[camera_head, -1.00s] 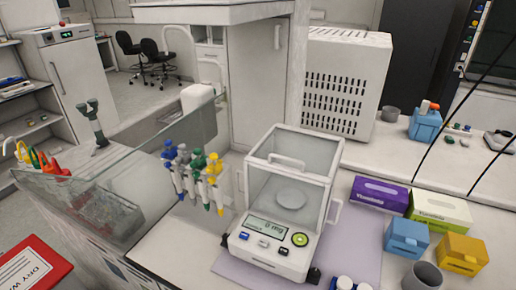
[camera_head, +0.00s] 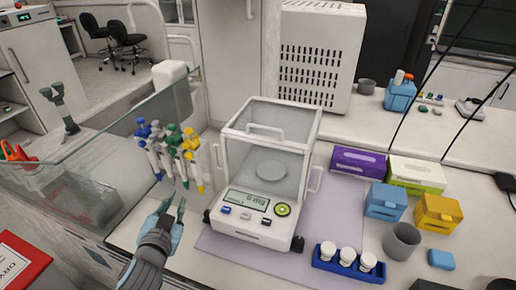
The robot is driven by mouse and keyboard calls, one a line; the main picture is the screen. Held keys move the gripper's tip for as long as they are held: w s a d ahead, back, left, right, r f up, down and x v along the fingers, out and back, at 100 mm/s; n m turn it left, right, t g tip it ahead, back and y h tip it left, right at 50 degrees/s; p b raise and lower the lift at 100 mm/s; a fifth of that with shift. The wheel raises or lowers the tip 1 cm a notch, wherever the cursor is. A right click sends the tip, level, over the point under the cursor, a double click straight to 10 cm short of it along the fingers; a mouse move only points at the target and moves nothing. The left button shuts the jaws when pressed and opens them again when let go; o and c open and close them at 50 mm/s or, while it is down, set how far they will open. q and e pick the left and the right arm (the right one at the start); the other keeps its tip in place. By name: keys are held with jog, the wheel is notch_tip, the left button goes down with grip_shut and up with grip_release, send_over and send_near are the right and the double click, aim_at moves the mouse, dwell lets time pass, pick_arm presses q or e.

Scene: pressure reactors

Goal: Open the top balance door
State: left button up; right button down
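The balance (camera_head: 262,180) is a white-framed glass box with a round pan inside and a display in front. Its top door (camera_head: 268,118) is the clear panel on top, with a white bar handle (camera_head: 265,129) near its front edge. The top door looks closed. My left gripper (camera_head: 173,207) is left of the balance, near its front left corner and lower than the top door. Its two fingers point up and are apart, with nothing visible between them. It does not touch the balance. I cannot make out my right gripper.
Several colored pipettes (camera_head: 172,153) hang just left of the balance, behind my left gripper. A glass panel (camera_head: 110,170) stands farther left. A blue rack of white-capped vials (camera_head: 348,261) is front right. Glove boxes (camera_head: 357,162) and a grey cup (camera_head: 401,241) are to the right.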

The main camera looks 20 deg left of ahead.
pick_arm(q)
jog(key=w+d+r+m+t+h, duration=0.35)
jog(key=r+m+h, duration=0.35)
jog(key=r, duration=0.3)
jog(key=w+d+r+m+t+h, duration=0.2)
jog(key=w+r+m+t+h, duration=0.15)
jog(key=r+m+h, duration=0.5)
jog(key=m+g+h+p, duration=0.2)
jog(key=m+g, duration=0.7)
jog(key=g, duration=0.2)
send_near(261, 128)
jog(key=shift+y, duration=0.35)
jog(key=x, duration=0.9)
jog(key=shift+d+r, duration=0.2)
jog(key=shift+d, duration=0.05)
grip_shut()
